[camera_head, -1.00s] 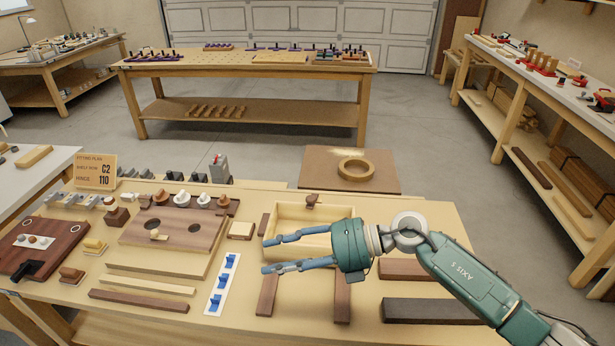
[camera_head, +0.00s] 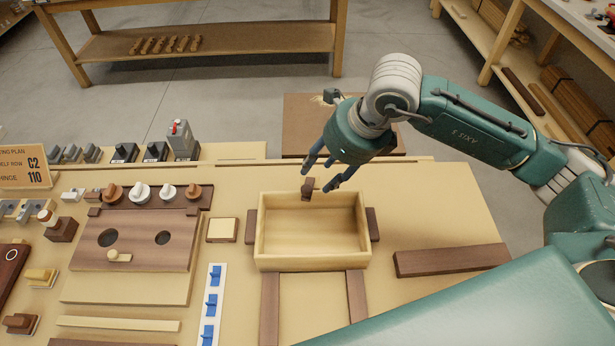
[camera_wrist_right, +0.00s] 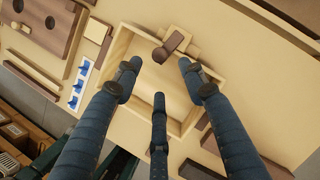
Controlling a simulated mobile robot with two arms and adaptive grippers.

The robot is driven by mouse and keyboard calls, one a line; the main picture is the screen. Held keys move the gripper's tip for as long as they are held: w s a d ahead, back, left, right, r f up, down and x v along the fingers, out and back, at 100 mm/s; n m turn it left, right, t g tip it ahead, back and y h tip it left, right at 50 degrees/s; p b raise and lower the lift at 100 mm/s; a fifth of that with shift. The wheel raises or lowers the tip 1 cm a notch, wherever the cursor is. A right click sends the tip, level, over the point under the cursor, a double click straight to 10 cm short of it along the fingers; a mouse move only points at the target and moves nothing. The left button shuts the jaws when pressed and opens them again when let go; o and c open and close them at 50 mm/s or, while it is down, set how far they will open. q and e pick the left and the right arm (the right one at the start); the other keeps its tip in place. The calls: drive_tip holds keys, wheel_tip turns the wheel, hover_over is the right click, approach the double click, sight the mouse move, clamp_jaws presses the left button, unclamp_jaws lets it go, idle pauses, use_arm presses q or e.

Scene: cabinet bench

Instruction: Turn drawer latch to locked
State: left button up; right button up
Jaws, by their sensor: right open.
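The drawer (camera_head: 312,260) is a light wooden open box on the bench, empty, with dark blocks at its left and right sides. The latch (camera_head: 307,188) is a small dark brown piece at the middle of the drawer's far wall. It also shows in the right wrist view (camera_wrist_right: 169,48). My right gripper (camera_head: 324,178) is open above the latch, fingers pointing down around it and apart from it as far as I can tell. In the right wrist view its blue fingers (camera_wrist_right: 160,75) reach over the drawer. My left gripper is not in view.
A plan sign (camera_head: 24,167) stands at the far left. A dark board with knobs (camera_head: 140,240) and a strip of blue switches (camera_head: 212,302) lie left of the drawer. Dark rails (camera_head: 270,305) run in front of it, and a dark bar (camera_head: 452,260) lies right.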

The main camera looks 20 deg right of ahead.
sight(307, 189)
drive_tip(key=p+x, duration=0.1)
drive_tip(key=x, duration=0.6)
drive_tip(key=shift+w+a+f+p, duration=0.1)
drive_tip(key=shift+w+f+p, duration=0.05)
drive_tip(key=shift+p, duration=0.25)
drive_tip(key=shift+w+a+f, duration=0.1)
drive_tip(key=shift+a+f, duration=0.05)
drive_tip(key=shift+f, duration=0.35)
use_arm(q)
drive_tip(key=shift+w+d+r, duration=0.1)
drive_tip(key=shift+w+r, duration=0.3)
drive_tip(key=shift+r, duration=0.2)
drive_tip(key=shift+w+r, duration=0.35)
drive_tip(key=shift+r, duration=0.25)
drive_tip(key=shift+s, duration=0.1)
